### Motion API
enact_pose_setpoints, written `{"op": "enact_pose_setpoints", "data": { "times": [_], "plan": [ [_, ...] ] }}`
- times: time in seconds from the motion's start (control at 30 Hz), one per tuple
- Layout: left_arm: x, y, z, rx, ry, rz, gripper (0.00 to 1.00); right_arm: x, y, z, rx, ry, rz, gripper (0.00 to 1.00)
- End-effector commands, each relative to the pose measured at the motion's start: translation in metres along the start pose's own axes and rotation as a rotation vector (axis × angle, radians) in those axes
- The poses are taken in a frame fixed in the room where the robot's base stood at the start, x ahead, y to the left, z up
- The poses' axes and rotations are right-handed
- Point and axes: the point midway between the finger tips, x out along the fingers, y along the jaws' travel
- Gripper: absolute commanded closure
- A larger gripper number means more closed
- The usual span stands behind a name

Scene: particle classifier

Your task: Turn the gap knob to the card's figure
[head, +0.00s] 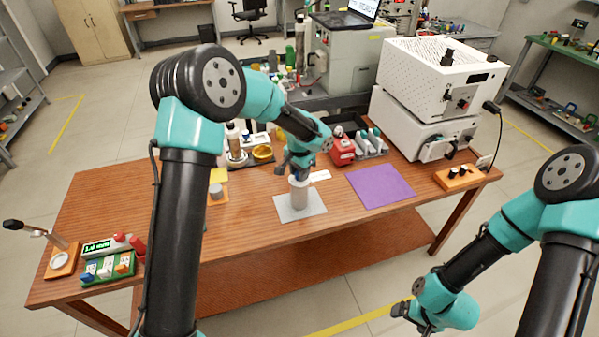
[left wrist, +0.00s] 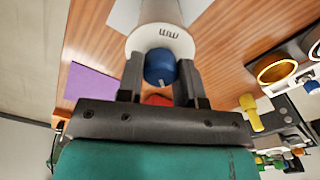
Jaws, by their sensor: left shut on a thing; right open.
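A pale upright cylinder (head: 299,196) stands on a grey mat (head: 312,204) near the table's middle. In the left wrist view its white top (left wrist: 172,38) carries a dark mark and a blue knob (left wrist: 160,67) with a pale pointer line. My left gripper (head: 300,175) is over the cylinder, and its fingers (left wrist: 160,78) are closed on either side of the blue knob. A small white card (head: 320,175) lies behind the mat; its figure is too small to read. My right gripper (head: 408,318) is open and empty, off the table's front right.
A purple mat (head: 381,186) lies to the right, and a red block (head: 341,151) stands behind. A white machine (head: 427,125) fills the back right. The table's front strip is clear.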

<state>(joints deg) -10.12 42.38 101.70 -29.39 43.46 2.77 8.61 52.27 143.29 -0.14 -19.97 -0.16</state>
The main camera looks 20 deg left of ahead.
Motion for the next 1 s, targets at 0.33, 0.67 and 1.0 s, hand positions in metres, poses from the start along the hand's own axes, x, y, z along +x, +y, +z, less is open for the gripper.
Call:
{"op": "enact_pose_setpoints", "data": {
  "times": [0.33,0.67,1.0],
  "plan": [
    [0.001,0.0007,0.001,0.327,-0.003,0.002,0.9,0.0,0.0,0.0,0.0,0.0,0.0,0.11],
    [0.0012,0.001,0.0012,0.641,-0.003,0.003,0.9,0.0,0.0,0.0,0.0,0.0,0.0,0.11],
    [0.0015,0.0011,0.0015,0.944,-0.003,0.004,0.9,0.0,0.0,0.0,0.0,0.0,0.0,0.11]
  ]
}}
